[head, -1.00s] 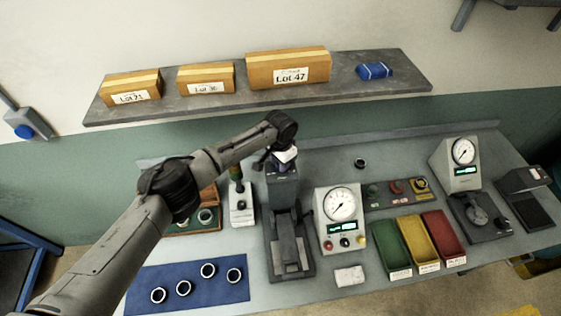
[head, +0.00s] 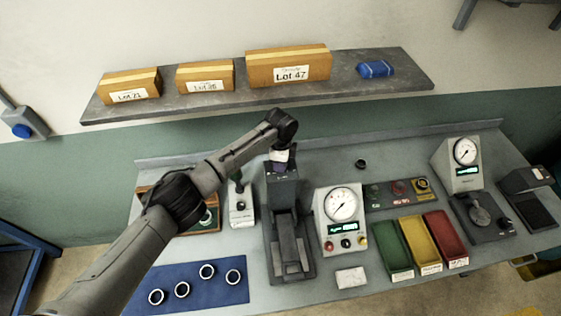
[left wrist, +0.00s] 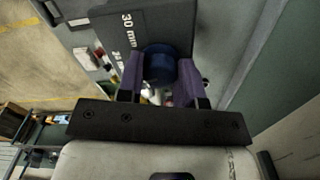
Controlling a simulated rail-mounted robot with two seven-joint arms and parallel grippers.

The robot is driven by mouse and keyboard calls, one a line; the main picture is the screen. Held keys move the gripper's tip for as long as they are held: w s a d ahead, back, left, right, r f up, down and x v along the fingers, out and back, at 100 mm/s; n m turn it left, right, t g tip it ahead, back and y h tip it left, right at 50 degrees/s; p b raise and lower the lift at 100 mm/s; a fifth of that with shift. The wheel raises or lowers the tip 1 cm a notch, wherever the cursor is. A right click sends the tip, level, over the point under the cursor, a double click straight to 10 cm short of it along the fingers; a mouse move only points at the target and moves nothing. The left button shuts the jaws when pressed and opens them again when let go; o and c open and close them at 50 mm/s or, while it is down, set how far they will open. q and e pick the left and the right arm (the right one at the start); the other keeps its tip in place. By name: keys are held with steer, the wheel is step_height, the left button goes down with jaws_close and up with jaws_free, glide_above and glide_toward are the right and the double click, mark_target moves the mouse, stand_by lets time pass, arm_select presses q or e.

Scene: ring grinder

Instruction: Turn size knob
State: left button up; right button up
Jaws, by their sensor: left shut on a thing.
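The dark blue size knob (left wrist: 158,62) sits on top of the grey grinder (head: 282,190). In the left wrist view it is between the two purple fingers of my left gripper (left wrist: 160,80). The gripper is shut on the knob. Next to the knob, the grinder's top plate (left wrist: 126,32) carries a "30 mm" mark and a second, partly covered one. In the head view my left gripper (head: 279,162) points down at the grinder's top, and the knob is hidden there. My right gripper is not in view.
Dark rings lie on the blue mat (head: 220,291) at front left. A dial gauge box (head: 325,225) stands right of the grinder, with green, yellow (head: 417,240) and red trays beyond. A shelf (head: 200,104) with boxes hangs behind the bench.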

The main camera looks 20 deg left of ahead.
arm_select(q)
steer(key=m, duration=0.2)
steer(key=shift+m, duration=0.4)
steer(key=m, duration=0.4)
steer(key=shift+d+r+m+b, duration=0.1)
steer(key=shift+m+b, duration=0.2)
steer(key=shift+b, duration=0.1)
steer(key=m, duration=0.4)
steer(key=shift+b, duration=0.3)
steer(key=shift+m, duration=1.2)
steer(key=shift+r, duration=0.1)
steer(key=o, duration=0.9)
